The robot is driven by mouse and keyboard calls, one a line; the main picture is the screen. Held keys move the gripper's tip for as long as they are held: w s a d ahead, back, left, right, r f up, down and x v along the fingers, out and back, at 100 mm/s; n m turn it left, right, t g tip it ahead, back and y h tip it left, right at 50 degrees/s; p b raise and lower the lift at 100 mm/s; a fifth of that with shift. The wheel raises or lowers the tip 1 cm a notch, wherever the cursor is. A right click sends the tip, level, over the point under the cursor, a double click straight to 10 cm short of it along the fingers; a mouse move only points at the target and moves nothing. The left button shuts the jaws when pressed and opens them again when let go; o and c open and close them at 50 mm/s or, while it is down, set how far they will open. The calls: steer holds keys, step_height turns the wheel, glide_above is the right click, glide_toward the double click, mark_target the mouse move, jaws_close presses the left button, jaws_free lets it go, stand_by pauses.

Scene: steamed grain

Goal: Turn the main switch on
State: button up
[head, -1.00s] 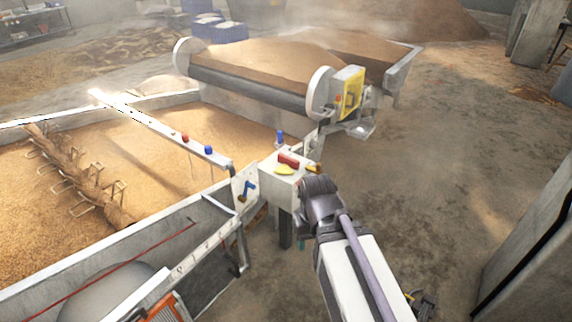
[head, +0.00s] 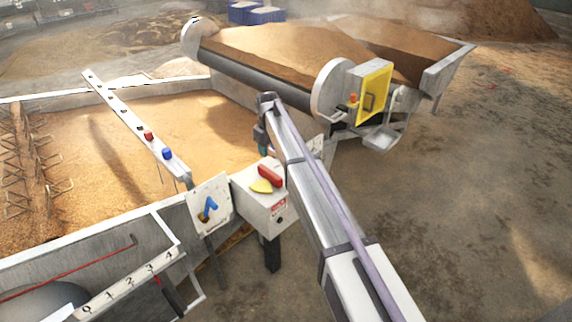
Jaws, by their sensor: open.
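A white control box (head: 252,209) stands on a dark post at the middle of the head view. On its top are a red handle (head: 269,175) and a yellow piece (head: 261,186); which part is the main switch I cannot tell for sure. A small red label is on its front. My arm reaches up from the bottom right, past the box's right side. My gripper (head: 262,149) hangs at the arm's far end, just beyond and above the box, apart from the red handle. It is small and dark with a teal part; it is open, with nothing seen in it.
Left of the box is a white plate (head: 222,190) with a blue lever (head: 208,209). A rail with a red knob (head: 148,135) and a blue knob (head: 167,154) crosses the grain bed (head: 110,140). Behind stands a machine with a yellow panel (head: 385,82). The floor at right is clear.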

mark_target(269, 170)
steer(key=shift+s+a+f+b, duration=0.2)
steer(key=shift+s+a+b, duration=0.15)
steer(key=shift+s+a, duration=0.15)
step_height(269, 170, down, 10)
steer(key=b, duration=1)
steer(key=shift+w+d+f, duration=0.1)
steer(key=shift+d+f, duration=0.05)
steer(key=shift+f, duration=0.1)
steer(key=shift+r, duration=0.15)
jaws_close()
